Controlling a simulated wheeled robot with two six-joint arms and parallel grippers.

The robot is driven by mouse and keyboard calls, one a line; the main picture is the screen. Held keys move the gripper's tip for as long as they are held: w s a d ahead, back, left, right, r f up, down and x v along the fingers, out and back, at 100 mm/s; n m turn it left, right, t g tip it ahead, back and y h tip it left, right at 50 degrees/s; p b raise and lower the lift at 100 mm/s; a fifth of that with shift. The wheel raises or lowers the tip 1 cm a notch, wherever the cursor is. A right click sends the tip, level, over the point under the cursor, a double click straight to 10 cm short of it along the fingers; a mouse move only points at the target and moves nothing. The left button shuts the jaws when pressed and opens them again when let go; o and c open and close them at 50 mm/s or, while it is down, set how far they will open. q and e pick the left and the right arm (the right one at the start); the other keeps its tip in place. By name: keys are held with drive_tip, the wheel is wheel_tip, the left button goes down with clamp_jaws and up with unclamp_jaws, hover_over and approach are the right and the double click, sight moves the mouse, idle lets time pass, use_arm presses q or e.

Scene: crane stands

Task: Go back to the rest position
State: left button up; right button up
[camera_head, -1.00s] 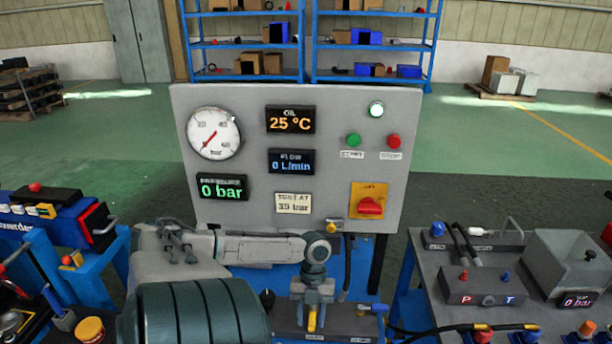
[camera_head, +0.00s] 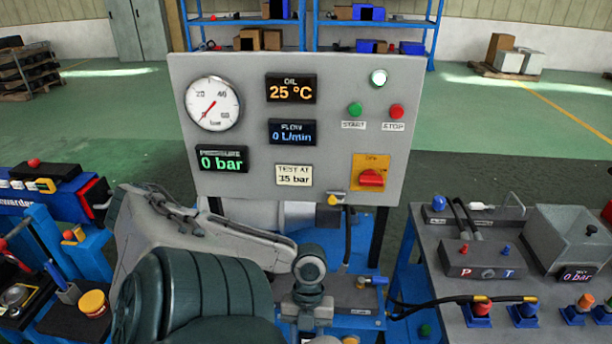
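My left arm reaches in from the lower left in front of the blue test bench. Its wrist bends down, and my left gripper (camera_head: 308,300) is at the bottom of the picture, in front of the bench's base. Its fingertips are not clear, so I cannot tell if it is open or shut, and I see nothing held in it. My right gripper is not in view.
The grey panel (camera_head: 240,180) stands behind my arm and reads 0 bar. A tool bench (camera_head: 65,330) stands at left. Green floor lies behind.

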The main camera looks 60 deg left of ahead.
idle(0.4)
use_arm(q)
drive_tip(key=w+d+n+t+y, duration=0.1)
drive_tip(key=d+n+t+y, duration=0.15)
drive_tip(key=d+n, duration=0.65)
drive_tip(key=w+d+n+t+y, duration=0.2)
drive_tip(key=n+t, duration=0.2)
drive_tip(key=n, duration=1)
wheel_tip(320, 180, down, 28)
drive_tip(key=a+n+g, duration=0.1)
drive_tip(key=a+g, duration=0.1)
drive_tip(key=a, duration=0.1)
drive_tip(key=s+a+f, duration=0.1)
drive_tip(key=s+f, duration=1.7)
drive_tip(key=f, duration=0.3)
drive_tip(key=shift+s+g, duration=0.25)
drive_tip(key=shift+g, duration=0.2)
